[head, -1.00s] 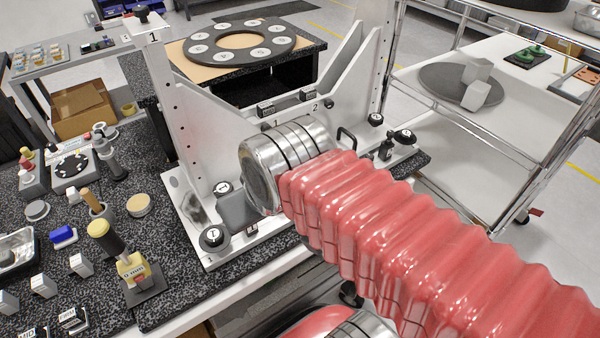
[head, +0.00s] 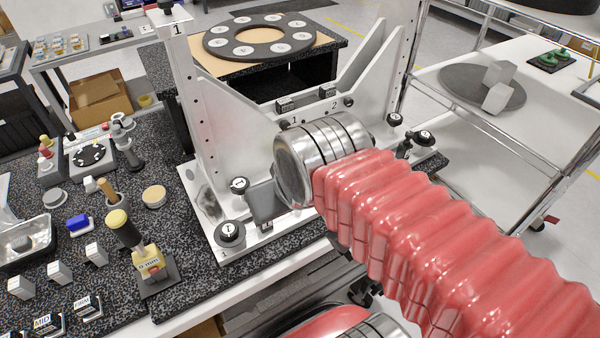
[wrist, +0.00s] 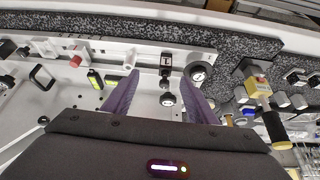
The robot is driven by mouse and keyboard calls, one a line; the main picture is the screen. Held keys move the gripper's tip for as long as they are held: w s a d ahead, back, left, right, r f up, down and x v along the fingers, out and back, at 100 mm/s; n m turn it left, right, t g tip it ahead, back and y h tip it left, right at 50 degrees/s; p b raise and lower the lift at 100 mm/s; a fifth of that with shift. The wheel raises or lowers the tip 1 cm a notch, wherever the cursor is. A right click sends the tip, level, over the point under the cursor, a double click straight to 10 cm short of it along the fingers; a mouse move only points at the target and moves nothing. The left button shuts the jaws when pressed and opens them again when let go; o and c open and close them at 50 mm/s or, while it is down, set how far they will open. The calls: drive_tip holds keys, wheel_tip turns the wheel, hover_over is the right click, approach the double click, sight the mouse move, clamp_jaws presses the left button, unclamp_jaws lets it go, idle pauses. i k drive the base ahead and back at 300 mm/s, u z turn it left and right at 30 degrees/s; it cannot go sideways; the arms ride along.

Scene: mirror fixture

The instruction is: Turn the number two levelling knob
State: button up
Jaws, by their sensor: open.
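The pale mirror fixture (head: 205,120) stands upright on a base plate. In the wrist view the front left knob (wrist: 198,72) is beside one fingertip. The right-end knobs are at that view's far left edge.
Blocks, a blue piece (head: 78,223) and small tools crowd the dark bench.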

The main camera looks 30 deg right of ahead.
sight(395, 119)
drive_tip(key=z, duration=1.4)
drive_tip(key=k, duration=0.5)
drive_tip(key=z, duration=0.1)
drive_tip(key=i, duration=0.45)
drive_tip(key=u, duration=0.05)
